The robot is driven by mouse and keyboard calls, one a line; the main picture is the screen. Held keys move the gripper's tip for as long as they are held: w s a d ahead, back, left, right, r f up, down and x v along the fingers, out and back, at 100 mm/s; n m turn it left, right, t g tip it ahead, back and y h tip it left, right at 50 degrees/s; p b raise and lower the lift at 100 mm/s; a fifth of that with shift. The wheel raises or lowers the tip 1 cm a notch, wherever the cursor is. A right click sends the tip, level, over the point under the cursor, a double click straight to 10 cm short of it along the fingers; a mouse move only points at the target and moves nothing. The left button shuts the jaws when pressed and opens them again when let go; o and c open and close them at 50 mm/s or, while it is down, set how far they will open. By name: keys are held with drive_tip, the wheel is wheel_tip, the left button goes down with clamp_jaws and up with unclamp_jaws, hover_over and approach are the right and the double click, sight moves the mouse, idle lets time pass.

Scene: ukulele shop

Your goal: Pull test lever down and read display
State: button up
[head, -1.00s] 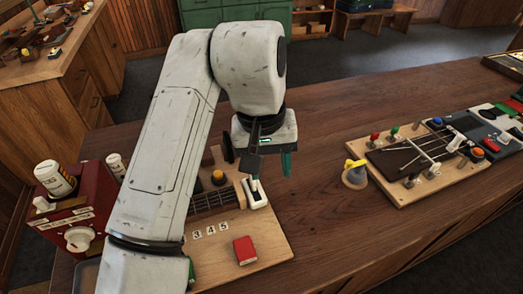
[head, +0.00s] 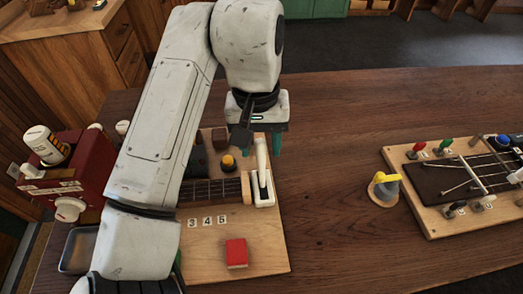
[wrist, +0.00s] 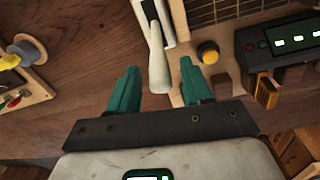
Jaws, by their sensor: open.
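The test lever (head: 262,158) is a white handle on a white mount (head: 263,190) at the right edge of a light wooden test board (head: 265,245). In the wrist view the lever (wrist: 157,55) lies between my two green fingers, its rounded end towards my palm. My gripper (head: 258,143) is open, with a gap visible on both sides of the lever; it also shows in the wrist view (wrist: 158,78). The display (wrist: 290,42) is a dark box with green lit characters, too small to read. In the head view my arm hides much of that area.
The board also carries a yellow-orange knob (head: 228,162), number tiles (head: 207,221) and a red block (head: 236,252). A red machine (head: 68,175) stands at the left. A second board (head: 440,205) and a yellow-topped grey item (head: 384,188) are at the right. Bare counter lies between the boards.

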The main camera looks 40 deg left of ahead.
drive_tip(key=shift+f, duration=1.25)
drive_tip(key=shift+c, duration=0.2)
clamp_jaws()
